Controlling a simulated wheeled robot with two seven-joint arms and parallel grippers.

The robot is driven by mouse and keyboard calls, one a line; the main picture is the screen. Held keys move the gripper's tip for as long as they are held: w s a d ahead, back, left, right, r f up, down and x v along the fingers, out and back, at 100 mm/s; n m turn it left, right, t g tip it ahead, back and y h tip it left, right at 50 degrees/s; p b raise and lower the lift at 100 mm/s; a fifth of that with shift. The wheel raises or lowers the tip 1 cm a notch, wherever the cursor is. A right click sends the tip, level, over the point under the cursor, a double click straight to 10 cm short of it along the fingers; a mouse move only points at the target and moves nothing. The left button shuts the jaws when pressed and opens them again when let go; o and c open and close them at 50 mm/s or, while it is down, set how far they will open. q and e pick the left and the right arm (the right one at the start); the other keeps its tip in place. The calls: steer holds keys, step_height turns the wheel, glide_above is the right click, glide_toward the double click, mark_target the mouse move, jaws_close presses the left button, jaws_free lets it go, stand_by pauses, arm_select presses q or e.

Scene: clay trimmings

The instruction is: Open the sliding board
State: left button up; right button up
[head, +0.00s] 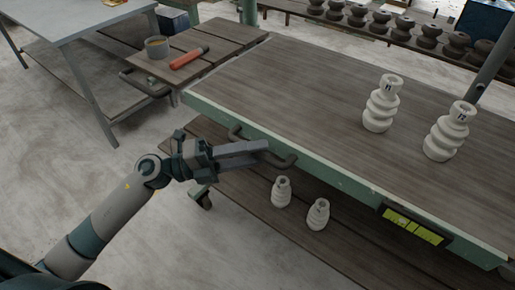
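The large wooden board (290,85) with a pale green front edge lies across the middle and right. A dark bar handle (284,161) sticks out from that front edge. I take this as the sliding board, though the view does not make this certain. My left gripper (262,151) is at the handle, its two grey fingers pointing right and overlapping the bar. The fingers lie close together and hide part of the bar. I cannot tell whether they are closed on it. My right gripper is not in view.
Two white ribbed pieces (381,104) (447,131) stand on the board. Two smaller ones (281,191) (318,214) stand on the lower shelf. A smaller board at upper left holds a cup (157,48) and a red roller (189,58). Floor at left is clear.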

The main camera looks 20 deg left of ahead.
arm_select(q)
steer(key=shift+w+d, duration=0.2)
steer(key=shift+d, duration=0.15)
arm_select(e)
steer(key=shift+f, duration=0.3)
arm_select(q)
jaws_close()
steer(key=shift+s, duration=0.15)
